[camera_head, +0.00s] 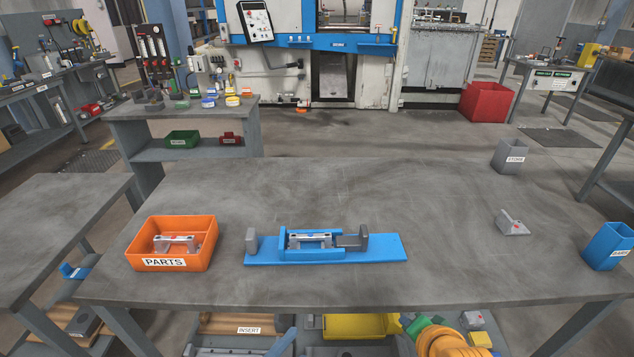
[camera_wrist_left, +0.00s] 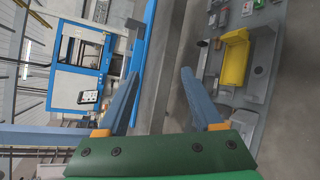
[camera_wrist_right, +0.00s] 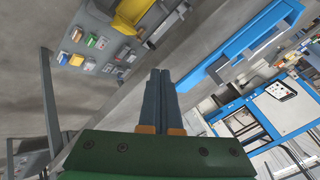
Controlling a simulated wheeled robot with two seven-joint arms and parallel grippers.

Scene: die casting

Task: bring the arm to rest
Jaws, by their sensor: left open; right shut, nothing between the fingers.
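My right gripper (camera_head: 406,320) shows at the bottom edge of the head view, in front of the table. Its arm comes in from below. In the right wrist view its two blue-grey fingers (camera_wrist_right: 160,75) are together with nothing between them. My left gripper (camera_wrist_left: 160,75) has its fingers spread wide and empty in the left wrist view. A blue fixture (camera_head: 380,248) lies on the table (camera_head: 330,190) with a grey metal part (camera_head: 310,240) in it. An orange PARTS bin (camera_head: 165,262) to its left holds another metal part (camera_head: 176,242).
A grey STORE bin (camera_head: 510,156), a small grey bracket (camera_head: 511,223) and a blue bin (camera_head: 608,247) stand on the table's right side. A yellow tray (camera_head: 355,326) is below the front edge. The back middle of the table is clear.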

